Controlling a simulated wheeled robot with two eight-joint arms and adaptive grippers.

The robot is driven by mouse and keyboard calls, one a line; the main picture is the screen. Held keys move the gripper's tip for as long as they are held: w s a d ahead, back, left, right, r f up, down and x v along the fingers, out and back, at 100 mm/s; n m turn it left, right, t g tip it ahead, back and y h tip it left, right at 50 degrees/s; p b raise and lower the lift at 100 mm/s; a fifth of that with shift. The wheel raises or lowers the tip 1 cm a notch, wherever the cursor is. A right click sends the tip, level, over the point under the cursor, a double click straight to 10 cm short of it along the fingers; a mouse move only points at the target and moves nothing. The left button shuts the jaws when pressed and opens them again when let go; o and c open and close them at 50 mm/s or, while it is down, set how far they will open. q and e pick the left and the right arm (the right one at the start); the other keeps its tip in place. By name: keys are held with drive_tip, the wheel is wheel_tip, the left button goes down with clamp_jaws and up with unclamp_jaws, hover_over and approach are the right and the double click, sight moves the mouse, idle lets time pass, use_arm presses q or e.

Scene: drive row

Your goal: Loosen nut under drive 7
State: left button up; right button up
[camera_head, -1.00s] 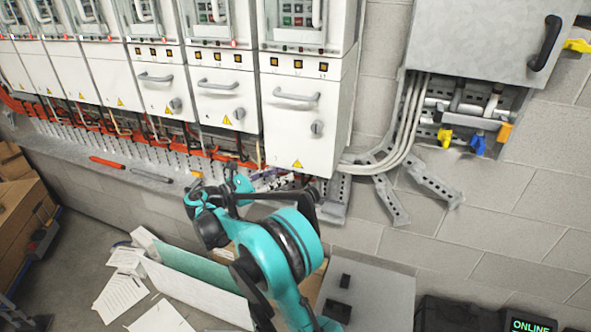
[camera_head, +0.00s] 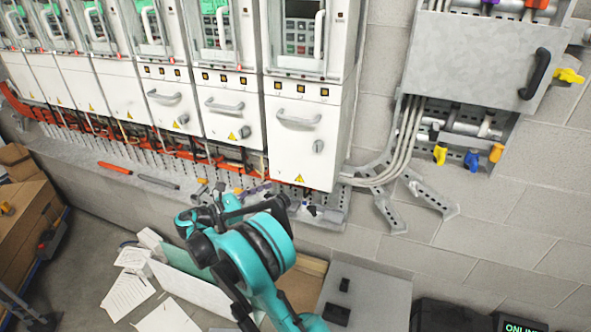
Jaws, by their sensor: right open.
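A row of white drive cabinets hangs on the wall. The nearest and rightmost drive (camera_head: 305,140) has a grey handle and a yellow warning triangle. I cannot read any number, so I cannot tell which is drive 7. Under the drives runs a strip of orange bars and small terminals (camera_head: 150,145). The nut is too small to make out, or is hidden. My right gripper (camera_head: 212,193), at the end of the teal arm, is open beside the ledge, below the second drive from the right. My own wrist partly covers it. My left gripper is not in view.
An orange-red tool (camera_head: 114,167) lies on the wall ledge (camera_head: 75,155). A grey wall box (camera_head: 480,60) with yellow, blue and orange valves below it is at right. Grey cables (camera_head: 403,145) curve beneath it. Boards, papers and a grey case (camera_head: 365,290) lie below.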

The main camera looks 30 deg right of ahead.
drive_tip(key=d, duration=0.5)
drive_tip(key=d+p, duration=0.1)
drive_tip(key=d, duration=0.5)
drive_tip(key=shift+w+d+p, duration=0.2)
drive_tip(key=shift+d+p, duration=0.05)
drive_tip(key=shift+p, duration=0.05)
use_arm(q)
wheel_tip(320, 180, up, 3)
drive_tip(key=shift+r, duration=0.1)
use_arm(e)
drive_tip(key=shift+c, duration=0.4)
drive_tip(key=shift+f, duration=0.1)
clamp_jaws()
